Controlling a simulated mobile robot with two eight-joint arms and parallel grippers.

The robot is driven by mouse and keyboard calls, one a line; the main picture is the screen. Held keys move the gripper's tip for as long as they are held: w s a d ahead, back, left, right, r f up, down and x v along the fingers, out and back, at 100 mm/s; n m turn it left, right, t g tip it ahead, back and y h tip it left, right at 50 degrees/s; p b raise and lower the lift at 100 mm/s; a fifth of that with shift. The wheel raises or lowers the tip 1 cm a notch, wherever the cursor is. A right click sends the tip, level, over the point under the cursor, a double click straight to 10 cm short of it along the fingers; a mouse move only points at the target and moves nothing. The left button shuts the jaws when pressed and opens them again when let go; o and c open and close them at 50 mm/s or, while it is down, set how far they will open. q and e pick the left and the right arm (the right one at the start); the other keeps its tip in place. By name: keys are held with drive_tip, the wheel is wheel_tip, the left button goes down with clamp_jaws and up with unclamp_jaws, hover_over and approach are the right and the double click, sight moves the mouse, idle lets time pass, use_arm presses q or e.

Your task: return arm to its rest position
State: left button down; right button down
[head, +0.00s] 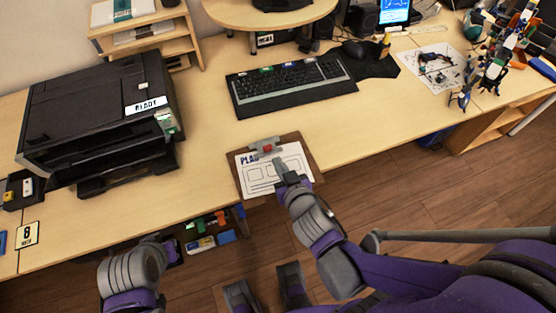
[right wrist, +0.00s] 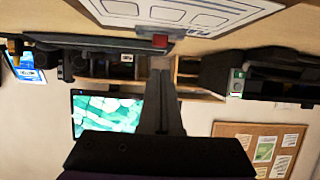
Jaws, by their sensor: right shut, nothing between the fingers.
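My right gripper (head: 279,166) is shut and empty over the lower part of a clipboard (head: 310,160) with a white plan sheet (head: 296,158), at the table's front edge. I cannot tell whether it touches the sheet. In the right wrist view the shut fingers (right wrist: 161,78) point toward the desk, with nothing between them. That view is upside down, with the sheet (right wrist: 190,12) at the top. My left arm shows at the bottom left of the head view, low in front of the desk; I cannot make out its gripper.
A black printer (head: 90,110) stands on the left of the desk (head: 210,150). A keyboard (head: 290,82) lies behind the clipboard. A mouse (head: 354,49) and a printed sheet (head: 435,70) are farther right. Small colored items (head: 200,243) sit below the desk. Desk space right of the clipboard is clear.

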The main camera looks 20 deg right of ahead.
idle(0.3)
drive_tip(key=s+d+r+g+p, duration=0.4)
drive_tip(key=s+r+g+p, duration=0.3)
drive_tip(key=s, duration=0.3)
drive_tip(key=shift+r+g+p, duration=0.4)
drive_tip(key=shift+r+g, duration=0.1)
drive_tip(key=shift+r, duration=0.35)
